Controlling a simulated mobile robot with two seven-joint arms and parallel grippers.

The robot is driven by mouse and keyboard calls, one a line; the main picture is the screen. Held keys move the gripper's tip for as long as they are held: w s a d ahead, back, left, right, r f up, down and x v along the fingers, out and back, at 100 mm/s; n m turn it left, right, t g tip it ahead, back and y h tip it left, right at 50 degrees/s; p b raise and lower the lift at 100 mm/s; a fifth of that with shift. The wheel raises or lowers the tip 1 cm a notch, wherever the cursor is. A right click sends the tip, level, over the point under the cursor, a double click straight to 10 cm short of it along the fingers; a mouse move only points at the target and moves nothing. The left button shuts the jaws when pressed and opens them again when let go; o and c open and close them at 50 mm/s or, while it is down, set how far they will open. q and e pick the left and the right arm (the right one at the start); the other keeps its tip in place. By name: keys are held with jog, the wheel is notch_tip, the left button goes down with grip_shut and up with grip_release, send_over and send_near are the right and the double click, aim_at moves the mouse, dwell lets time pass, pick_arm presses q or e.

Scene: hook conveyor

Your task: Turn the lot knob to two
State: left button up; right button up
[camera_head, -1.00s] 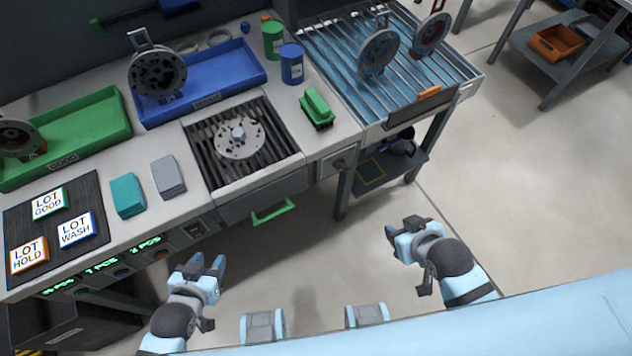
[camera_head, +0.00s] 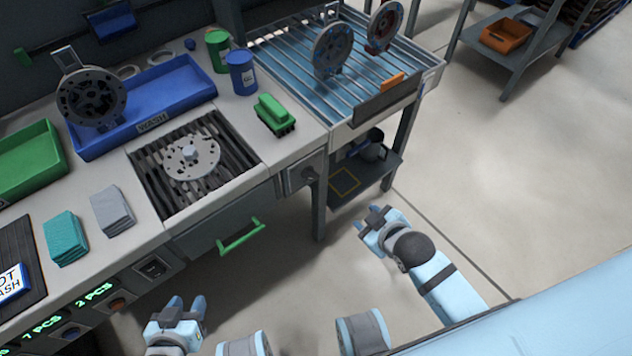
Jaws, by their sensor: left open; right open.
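My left gripper (camera_head: 186,308) is open and empty in front of the bench, low and left of the drawer handle (camera_head: 241,236).
A grate with a metal disc (camera_head: 191,157) is set in the bench top. A green brush (camera_head: 273,114) lies near the right bench edge. Open floor lies to the right.

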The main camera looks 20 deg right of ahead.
aim_at(314, 178)
jog(key=w+a+f+n+t+y, duration=0.1)
jog(key=w+a+n+t, duration=0.1)
jog(key=w, duration=0.3)
jog(key=w+a+f+n+t+y, duration=0.2)
jog(key=w, duration=0.4)
jog(key=w+a+f+n+t+y, duration=0.1)
jog(key=w+a+f+n+t, duration=0.1)
jog(key=w, duration=0.4)
jog(key=shift+w+a+f+n+t+y+b, duration=0.15)
jog(key=shift+w+a+n+t+y+b, duration=0.15)
jog(key=shift+a+b, duration=0.1)
jog(key=shift+c, duration=0.2)
grip_shut()
